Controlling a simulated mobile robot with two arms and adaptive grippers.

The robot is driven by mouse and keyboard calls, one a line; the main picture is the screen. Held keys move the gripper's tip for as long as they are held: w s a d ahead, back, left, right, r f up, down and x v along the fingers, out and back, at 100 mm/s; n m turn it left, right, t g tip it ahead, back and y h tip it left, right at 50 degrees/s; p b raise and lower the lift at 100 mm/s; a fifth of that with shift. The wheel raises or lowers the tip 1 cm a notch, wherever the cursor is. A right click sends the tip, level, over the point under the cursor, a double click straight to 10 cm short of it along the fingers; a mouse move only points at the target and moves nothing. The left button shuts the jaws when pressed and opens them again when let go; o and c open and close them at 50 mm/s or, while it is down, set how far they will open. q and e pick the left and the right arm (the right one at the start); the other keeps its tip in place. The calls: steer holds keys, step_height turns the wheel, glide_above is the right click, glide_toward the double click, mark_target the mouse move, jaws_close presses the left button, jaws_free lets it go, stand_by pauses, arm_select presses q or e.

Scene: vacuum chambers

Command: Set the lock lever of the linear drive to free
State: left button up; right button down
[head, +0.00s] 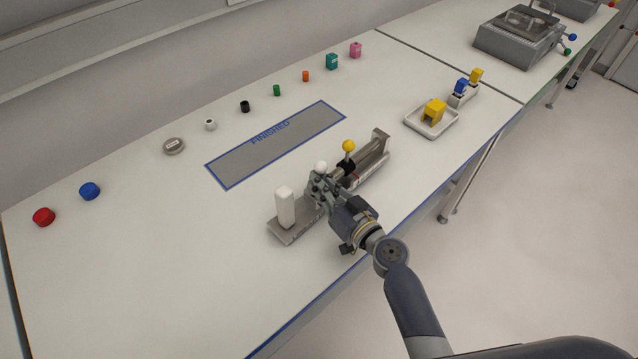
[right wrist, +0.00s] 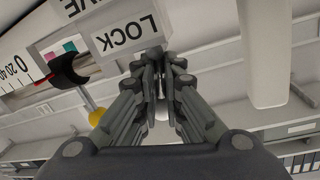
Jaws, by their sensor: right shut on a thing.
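The linear drive (head: 377,165) stands on the near part of the table, a grey rail on a base plate with a white post (head: 285,207) at its left end. My right gripper (head: 320,178) is at the middle of the drive, shut on the white-knobbed lever (head: 321,166). In the right wrist view a bit of white (right wrist: 161,108) shows between the closed fingers (right wrist: 163,85), beside a plate marked LOCK (right wrist: 125,35). The lever's shaft is mostly hidden by the fingers. A second, yellow-knobbed lever (head: 348,146) stands to the right. My left gripper is not in view.
A grey FINISHED mat (head: 237,170) lies behind the drive. Several small pieces line the back, among them a red cap (head: 44,217) and a teal block (head: 332,62). A white tray with a yellow part (head: 433,110) is at the right. The table's left front is clear.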

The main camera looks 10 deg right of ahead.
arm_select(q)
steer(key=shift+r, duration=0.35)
arm_select(e)
steer(key=shift+w+d+m+g, duration=0.15)
steer(key=shift+w+d+m, duration=0.1)
steer(key=shift+m, duration=0.5)
steer(key=shift+w+d+m+g, duration=0.15)
steer(key=shift+d+m, duration=0.05)
steer(key=shift+m, duration=0.55)
steer(key=shift+f, duration=0.1)
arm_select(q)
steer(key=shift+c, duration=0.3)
